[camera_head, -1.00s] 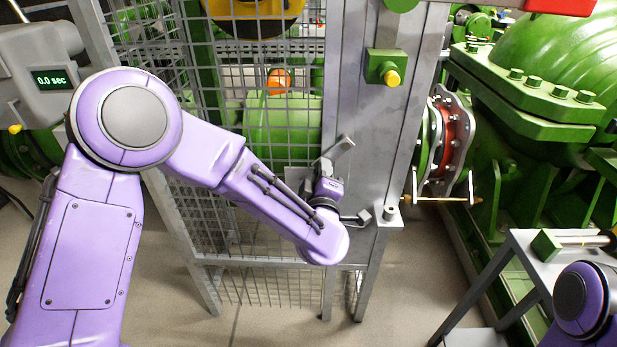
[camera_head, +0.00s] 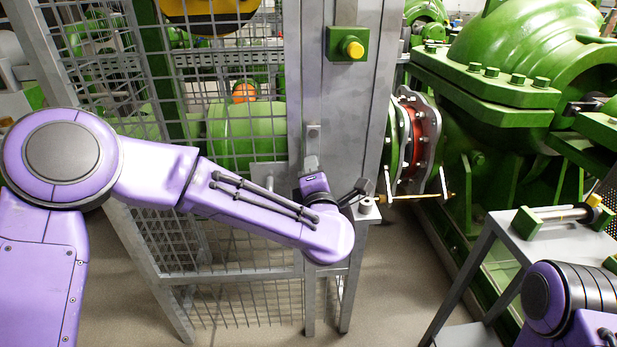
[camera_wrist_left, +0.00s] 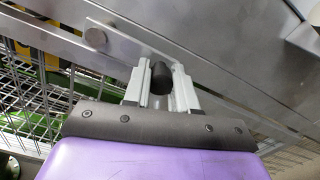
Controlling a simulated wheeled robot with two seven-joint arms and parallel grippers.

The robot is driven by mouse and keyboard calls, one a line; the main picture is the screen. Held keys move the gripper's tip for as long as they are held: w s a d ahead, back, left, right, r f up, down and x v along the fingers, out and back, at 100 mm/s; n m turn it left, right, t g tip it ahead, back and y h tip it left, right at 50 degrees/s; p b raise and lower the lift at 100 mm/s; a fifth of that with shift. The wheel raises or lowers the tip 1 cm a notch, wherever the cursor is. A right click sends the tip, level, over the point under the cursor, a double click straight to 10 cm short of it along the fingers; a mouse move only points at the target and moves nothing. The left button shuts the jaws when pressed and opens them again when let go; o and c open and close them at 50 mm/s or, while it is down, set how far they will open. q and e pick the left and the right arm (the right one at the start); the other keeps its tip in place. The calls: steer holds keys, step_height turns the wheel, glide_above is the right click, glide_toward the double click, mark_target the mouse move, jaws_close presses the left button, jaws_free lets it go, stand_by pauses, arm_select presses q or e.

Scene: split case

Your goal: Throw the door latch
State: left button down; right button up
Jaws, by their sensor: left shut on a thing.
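The door latch (camera_head: 313,137) is a flat grey lever on the steel door post. In the head view it hangs about straight down from its upper end. In the left wrist view the latch bar (camera_wrist_left: 128,42) slants from a round bolt head to a black knob (camera_wrist_left: 161,76). My left gripper (camera_head: 311,164) is at the lower end of the lever. In the left wrist view its grey fingers (camera_wrist_left: 160,88) are shut around the knob, and they partly hide it. Part of my right arm shows at lower right; its gripper is not in view.
The mesh guard door (camera_head: 235,75) is left of the steel post (camera_head: 345,100). A green box with a yellow button (camera_head: 354,49) is on the post above the latch. A red and grey pipe flange (camera_head: 418,140) and a grey side table (camera_head: 540,240) are to the right.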

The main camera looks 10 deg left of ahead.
arm_select(q)
steer(key=shift+d+n, duration=0.15)
steer(key=shift+n, duration=0.15)
steer(key=c, duration=0.9)
jaws_free()
steer(key=b+v, duration=0.1)
steer(key=v, duration=0.9)
steer(key=shift+s, duration=0.25)
steer(key=shift+d, duration=0.1)
